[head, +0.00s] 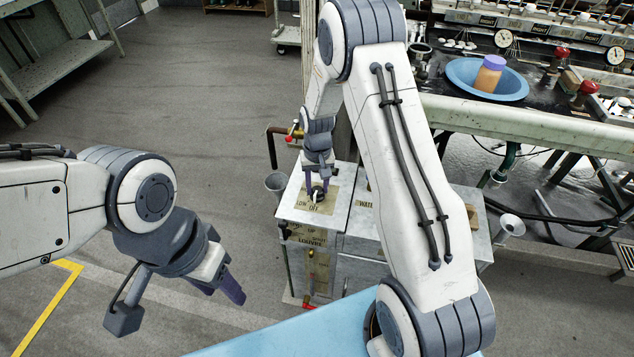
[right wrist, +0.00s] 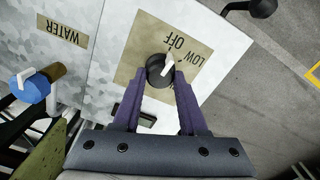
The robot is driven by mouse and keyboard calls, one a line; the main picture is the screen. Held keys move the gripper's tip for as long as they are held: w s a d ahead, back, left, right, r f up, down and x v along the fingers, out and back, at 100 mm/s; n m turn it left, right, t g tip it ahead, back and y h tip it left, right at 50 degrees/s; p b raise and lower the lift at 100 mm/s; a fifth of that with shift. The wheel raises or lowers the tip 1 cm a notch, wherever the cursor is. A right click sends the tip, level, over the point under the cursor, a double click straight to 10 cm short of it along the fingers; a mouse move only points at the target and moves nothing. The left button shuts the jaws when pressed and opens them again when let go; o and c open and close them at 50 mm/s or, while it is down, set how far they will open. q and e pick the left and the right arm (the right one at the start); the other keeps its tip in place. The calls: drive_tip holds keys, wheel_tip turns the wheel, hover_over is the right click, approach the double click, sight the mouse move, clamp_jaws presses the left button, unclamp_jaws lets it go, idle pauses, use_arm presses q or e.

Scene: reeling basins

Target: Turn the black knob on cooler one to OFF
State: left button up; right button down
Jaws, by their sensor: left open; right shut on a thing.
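The black knob (right wrist: 157,72) with a white pointer sits on a tan label plate (right wrist: 138,52) on the cooler's pale top (right wrist: 110,55). Its pointer leans up and slightly right in the right wrist view, roughly toward the word OFF; LOW is printed beside OFF. My right gripper (right wrist: 160,76) is shut on the knob, one finger on each side. In the head view, the right gripper (head: 318,190) is above the cooler's top (head: 335,215), and the fingers partly hide the knob (head: 318,197). My left gripper (head: 238,290) is open and empty, left of the cooler, over the floor.
A surface marked WATER (right wrist: 62,30) adjoins the label's panel, with a blue valve (right wrist: 36,88) nearby. A bench with a blue basin (head: 460,75) and gauges stands at the upper right. Metal funnels (head: 510,225) flank the cooler.

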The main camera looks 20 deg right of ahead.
sight(317, 188)
drive_tip(key=shift+n, duration=0.6)
drive_tip(key=shift+c, duration=2.2)
unclamp_jaws()
wheel_tip(317, 188, up, 10)
drive_tip(key=p, duration=0.1)
drive_tip(key=shift+r, duration=0.25)
